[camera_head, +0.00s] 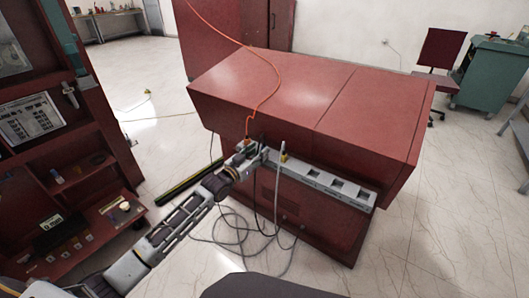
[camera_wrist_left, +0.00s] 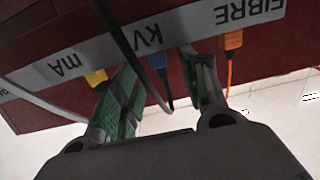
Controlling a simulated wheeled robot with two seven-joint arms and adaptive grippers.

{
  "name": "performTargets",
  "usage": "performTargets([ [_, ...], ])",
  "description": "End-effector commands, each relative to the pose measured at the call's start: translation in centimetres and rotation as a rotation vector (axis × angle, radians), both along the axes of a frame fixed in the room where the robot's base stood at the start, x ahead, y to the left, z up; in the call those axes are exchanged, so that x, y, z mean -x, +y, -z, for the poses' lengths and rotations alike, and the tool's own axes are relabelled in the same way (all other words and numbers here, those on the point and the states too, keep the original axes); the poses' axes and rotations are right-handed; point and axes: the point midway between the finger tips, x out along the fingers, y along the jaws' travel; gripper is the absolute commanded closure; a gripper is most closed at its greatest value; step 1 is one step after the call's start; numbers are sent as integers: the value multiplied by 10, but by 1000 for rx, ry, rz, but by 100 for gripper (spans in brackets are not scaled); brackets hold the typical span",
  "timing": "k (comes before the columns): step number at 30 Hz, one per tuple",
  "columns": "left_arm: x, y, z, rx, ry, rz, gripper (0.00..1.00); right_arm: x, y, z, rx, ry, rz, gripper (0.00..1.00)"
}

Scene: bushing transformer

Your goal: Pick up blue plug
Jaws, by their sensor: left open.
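The blue plug (camera_wrist_left: 157,62) sits under the "KV" label on the grey strip in the left wrist view, with a dark cable running from it. My left gripper (camera_wrist_left: 165,75) is open, with one green-padded finger on each side of the blue plug. Some gap shows between the plug and the fingers. In the head view my left gripper (camera_head: 256,154) is at the left end of the grey strip, and I cannot make out the blue plug there. My right gripper is not in view.
A yellow plug (camera_wrist_left: 96,77) and an orange plug (camera_wrist_left: 232,40) flank the blue one, close to my fingers. The strip (camera_head: 325,182) runs along the red cabinet (camera_head: 300,90). A dark cable crosses the wrist view. Loose cables (camera_head: 240,235) lie on the floor.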

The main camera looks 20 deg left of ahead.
Motion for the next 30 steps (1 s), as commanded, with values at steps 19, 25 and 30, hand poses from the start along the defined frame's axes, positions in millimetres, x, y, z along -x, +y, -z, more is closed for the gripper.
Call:
performTargets([
  [19, -27, -10, 0, 0, -1, 1, 56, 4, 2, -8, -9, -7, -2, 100],
  [25, -27, -10, 0, 0, -1, 1, 56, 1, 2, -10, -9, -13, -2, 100],
  [30, -27, -10, 0, 0, -1, 0, 63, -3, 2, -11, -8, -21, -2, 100],
])
